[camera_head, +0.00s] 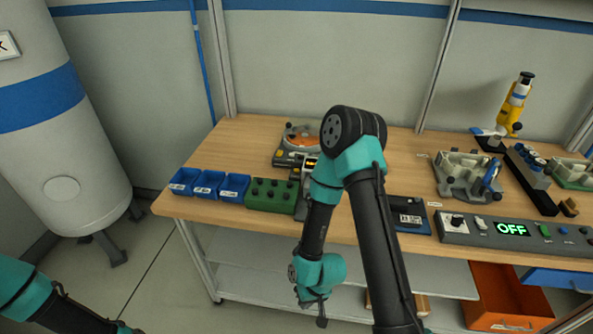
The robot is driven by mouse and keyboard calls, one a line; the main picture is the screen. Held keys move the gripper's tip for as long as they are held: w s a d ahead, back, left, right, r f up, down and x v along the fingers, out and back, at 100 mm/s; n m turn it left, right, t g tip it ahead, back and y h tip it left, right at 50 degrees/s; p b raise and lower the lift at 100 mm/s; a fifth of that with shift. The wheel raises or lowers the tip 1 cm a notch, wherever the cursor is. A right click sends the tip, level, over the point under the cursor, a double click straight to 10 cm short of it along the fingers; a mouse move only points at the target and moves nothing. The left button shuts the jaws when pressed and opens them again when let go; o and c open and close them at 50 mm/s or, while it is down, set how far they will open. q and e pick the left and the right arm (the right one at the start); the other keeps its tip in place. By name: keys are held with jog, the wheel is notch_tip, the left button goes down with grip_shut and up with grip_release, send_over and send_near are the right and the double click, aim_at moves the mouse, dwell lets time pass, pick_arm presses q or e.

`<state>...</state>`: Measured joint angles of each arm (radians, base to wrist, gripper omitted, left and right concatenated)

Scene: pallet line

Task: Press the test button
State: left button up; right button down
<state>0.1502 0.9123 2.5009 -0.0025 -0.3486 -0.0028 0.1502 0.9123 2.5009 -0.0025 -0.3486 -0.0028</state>
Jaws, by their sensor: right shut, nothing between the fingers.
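A grey control box (470,231) lies along the front edge of the bench at the right. Its display (512,229) reads "OFF" in green. A dark knob (457,221) and a pale switch (481,224) sit left of the display. A green button (545,230) and a blue button (563,230) sit right of it. Labels are too small to read, so I cannot tell which is the test button. My right gripper (321,316) hangs low in front of the bench, left of the box, shut and empty. My left arm shows at bottom left; its gripper is out of frame.
Blue bins (207,184), a green block with knobs (272,196) and a round orange-topped device (302,138) stand on the bench's left half. A grey fixture (466,176) and a yellow tool (514,108) are at right. An orange drawer (505,297) is below.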

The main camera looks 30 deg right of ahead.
pick_arm(q)
grip_shut()
dwell(1.4)
